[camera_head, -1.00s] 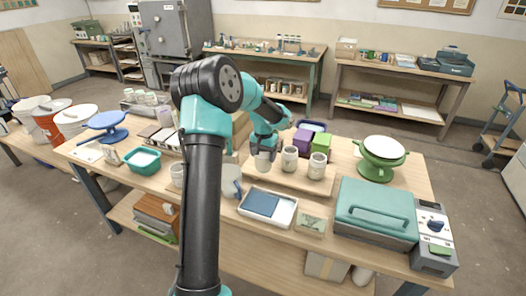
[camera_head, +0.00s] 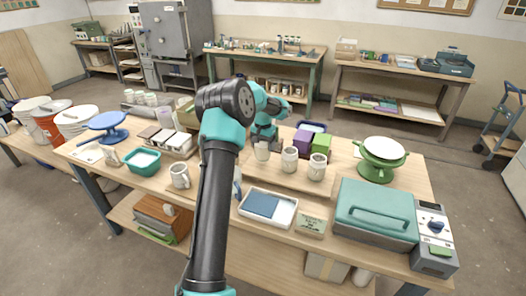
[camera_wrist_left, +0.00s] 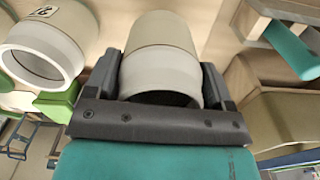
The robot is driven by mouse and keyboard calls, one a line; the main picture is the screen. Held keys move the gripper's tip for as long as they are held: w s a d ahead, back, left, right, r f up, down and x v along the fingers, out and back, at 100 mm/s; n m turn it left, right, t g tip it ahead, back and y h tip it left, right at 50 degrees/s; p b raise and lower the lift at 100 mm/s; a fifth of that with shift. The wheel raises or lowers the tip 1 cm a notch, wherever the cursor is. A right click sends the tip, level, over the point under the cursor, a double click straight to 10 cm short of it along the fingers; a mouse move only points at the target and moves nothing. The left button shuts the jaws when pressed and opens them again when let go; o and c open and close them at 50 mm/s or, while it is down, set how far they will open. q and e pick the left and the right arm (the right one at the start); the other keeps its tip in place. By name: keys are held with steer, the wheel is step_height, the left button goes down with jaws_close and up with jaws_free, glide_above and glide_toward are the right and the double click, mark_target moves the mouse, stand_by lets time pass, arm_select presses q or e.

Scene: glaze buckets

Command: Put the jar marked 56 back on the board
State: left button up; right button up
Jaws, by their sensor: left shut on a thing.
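My left gripper (camera_head: 262,143) is shut on a pale grey jar (camera_head: 262,152) at the left end of a row of similar jars. In the left wrist view the held jar (camera_wrist_left: 162,55) sits between the two fingers, its marking not visible. The middle jar (camera_head: 290,159) and right jar (camera_head: 318,167) stand upright on the wooden board (camera_head: 295,183). In the left wrist view a neighbouring jar (camera_wrist_left: 45,48) has a dark-on-white label, too unclear to read surely. I cannot tell whether the held jar touches the board. My right gripper is not in view.
Purple (camera_head: 302,142) and green (camera_head: 321,143) blocks stand behind the jars. A white tray with a blue item (camera_head: 283,217) lies in front. A green stand (camera_head: 381,158) and a teal-lidded case (camera_head: 375,210) are to the right. A mug (camera_head: 180,177) stands left of my arm.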

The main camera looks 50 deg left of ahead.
mark_target(263, 150)
arm_select(q)
steer(key=shift+f, duration=1.65)
steer(key=shift+f, duration=0.1)
steer(key=o, duration=1.1)
steer(key=shift+f, duration=0.1)
step_height(263, 150, up, 12)
steer(key=shift+r, duration=0.15)
